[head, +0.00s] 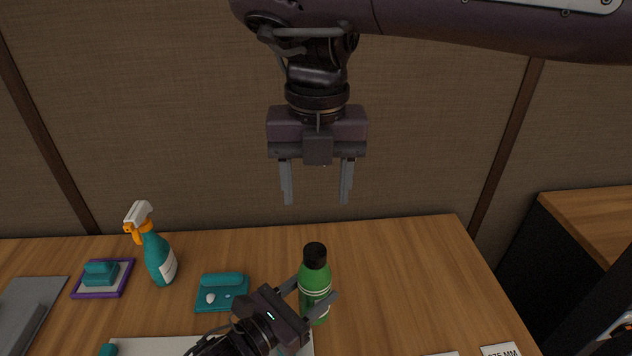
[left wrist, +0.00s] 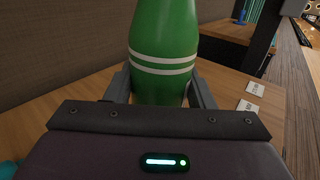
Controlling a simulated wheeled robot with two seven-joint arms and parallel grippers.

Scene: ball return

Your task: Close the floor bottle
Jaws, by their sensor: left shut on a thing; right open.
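A green bottle (head: 315,285) with white stripes and a black cap (head: 314,254) stands upright at the table's right half. My left gripper (head: 307,293) is shut on the bottle's body from the lower left. In the left wrist view the green bottle (left wrist: 164,45) is between both fingers, and its cap is out of the picture. My right gripper (head: 316,183) is open and empty, fingers pointing down, well above the bottle and apart from it. The cap sits on the bottle's top; I cannot tell how tightly.
A teal spray bottle (head: 157,256) stands at the left. A teal cloth tray (head: 222,292) and a purple-edged tray (head: 103,279) lie on the wooden table (head: 400,260). A white card (head: 501,350) lies at the front right.

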